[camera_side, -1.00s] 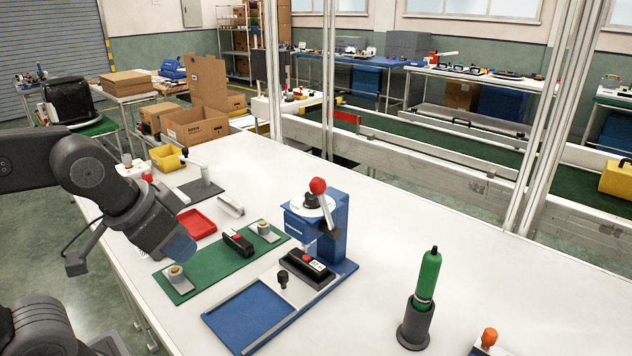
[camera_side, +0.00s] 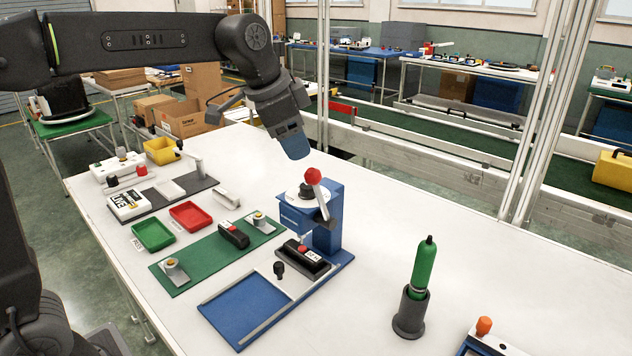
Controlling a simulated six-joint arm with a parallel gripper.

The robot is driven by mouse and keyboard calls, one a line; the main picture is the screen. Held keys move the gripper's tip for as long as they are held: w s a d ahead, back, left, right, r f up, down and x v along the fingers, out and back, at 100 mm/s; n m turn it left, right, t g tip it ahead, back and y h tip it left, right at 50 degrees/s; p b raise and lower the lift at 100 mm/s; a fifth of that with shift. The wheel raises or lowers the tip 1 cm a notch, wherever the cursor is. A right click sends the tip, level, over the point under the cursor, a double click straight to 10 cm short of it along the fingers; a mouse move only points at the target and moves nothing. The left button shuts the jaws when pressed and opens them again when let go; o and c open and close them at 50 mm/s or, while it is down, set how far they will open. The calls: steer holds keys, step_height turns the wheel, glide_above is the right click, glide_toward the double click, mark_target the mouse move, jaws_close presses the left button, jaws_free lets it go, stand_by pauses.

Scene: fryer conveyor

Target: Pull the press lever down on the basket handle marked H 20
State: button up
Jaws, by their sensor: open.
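The blue press (camera_side: 327,225) stands on the white table near the middle of the side view. Its lever (camera_side: 317,187) points up and ends in a red knob (camera_side: 313,176). A black basket handle (camera_side: 303,257) with a red part and a small white label lies at the foot of the press; the label is too small to read surely. A second black handle (camera_side: 234,235) with a red part lies on the green mat (camera_side: 200,262). My gripper (camera_side: 296,150) is above and slightly left of the red knob, apart from it, pointing down. Its fingers are hard to make out.
A blue tray area (camera_side: 245,308) extends in front of the press. Red (camera_side: 191,216) and green (camera_side: 153,234) trays lie to the left. A green bottle (camera_side: 425,265) stands in a dark holder (camera_side: 410,313) at right. The table between the press and holder is clear.

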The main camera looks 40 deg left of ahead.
mark_target(312, 173)
steer(key=x, duration=1.1)
steer(key=shift+f, duration=0.2)
jaws_close()
